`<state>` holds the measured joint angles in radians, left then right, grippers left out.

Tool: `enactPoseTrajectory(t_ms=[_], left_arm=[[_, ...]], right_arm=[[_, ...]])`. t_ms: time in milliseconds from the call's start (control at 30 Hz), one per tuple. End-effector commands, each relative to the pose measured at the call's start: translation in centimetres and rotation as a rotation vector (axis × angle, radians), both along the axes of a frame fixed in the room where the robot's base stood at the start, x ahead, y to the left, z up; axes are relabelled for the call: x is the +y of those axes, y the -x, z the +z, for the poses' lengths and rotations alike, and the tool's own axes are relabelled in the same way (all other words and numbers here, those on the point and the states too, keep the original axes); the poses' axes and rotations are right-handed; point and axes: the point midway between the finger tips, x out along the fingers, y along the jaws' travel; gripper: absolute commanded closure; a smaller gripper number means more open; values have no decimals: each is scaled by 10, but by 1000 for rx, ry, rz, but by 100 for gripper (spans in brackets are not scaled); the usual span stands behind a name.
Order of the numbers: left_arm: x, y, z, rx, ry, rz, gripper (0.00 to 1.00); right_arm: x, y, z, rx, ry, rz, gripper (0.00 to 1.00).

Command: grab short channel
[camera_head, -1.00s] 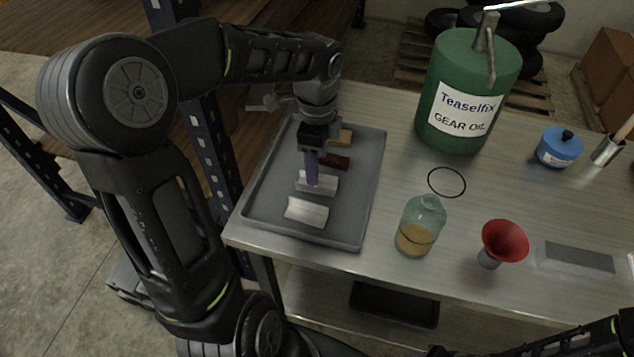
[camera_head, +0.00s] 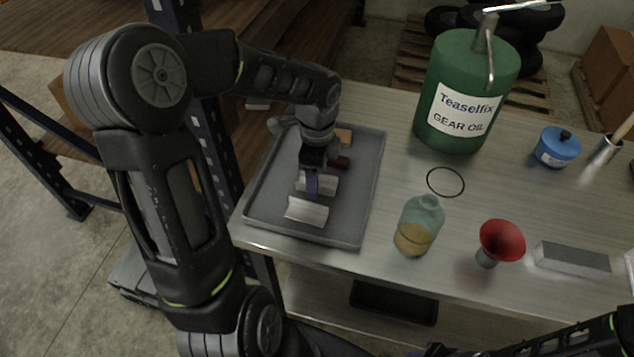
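A grey tray (camera_head: 367,205) on the bench holds two short silvery channel pieces. One channel (camera_head: 327,184) lies in the middle of the tray, and another channel (camera_head: 306,211) lies nearer the front. My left gripper (camera_head: 311,190) points down into the tray at the middle channel, with its purple fingertips in front of it. The fingers are seen edge-on, so I cannot tell whether they are open or whether they touch the channel. Part of this channel is hidden behind the gripper. My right gripper is out of view; only its arm shows at bottom right.
A brown block (camera_head: 341,162) and an orange-tan block (camera_head: 344,137) lie farther back in the tray. To the right stand a glass bottle (camera_head: 416,228), a green oil drum (camera_head: 463,90), a black ring (camera_head: 445,182), a red funnel (camera_head: 502,240) and a grey bar (camera_head: 572,259).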

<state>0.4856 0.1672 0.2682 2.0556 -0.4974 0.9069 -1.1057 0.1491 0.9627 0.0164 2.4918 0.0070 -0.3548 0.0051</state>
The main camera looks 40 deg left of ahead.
Motion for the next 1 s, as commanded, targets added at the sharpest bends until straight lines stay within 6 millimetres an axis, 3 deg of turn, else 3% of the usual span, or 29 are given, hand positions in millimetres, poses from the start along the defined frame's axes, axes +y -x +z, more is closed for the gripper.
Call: enactPoseTrajectory(t_ms=[167, 900, 1000], left_arm=[[0, 0, 0, 0, 0, 0, 40], [0, 0, 0, 0, 0, 0, 100], [0, 0, 0, 0, 0, 0, 100]], right_arm=[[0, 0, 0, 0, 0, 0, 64], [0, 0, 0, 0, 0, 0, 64], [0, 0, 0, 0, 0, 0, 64]])
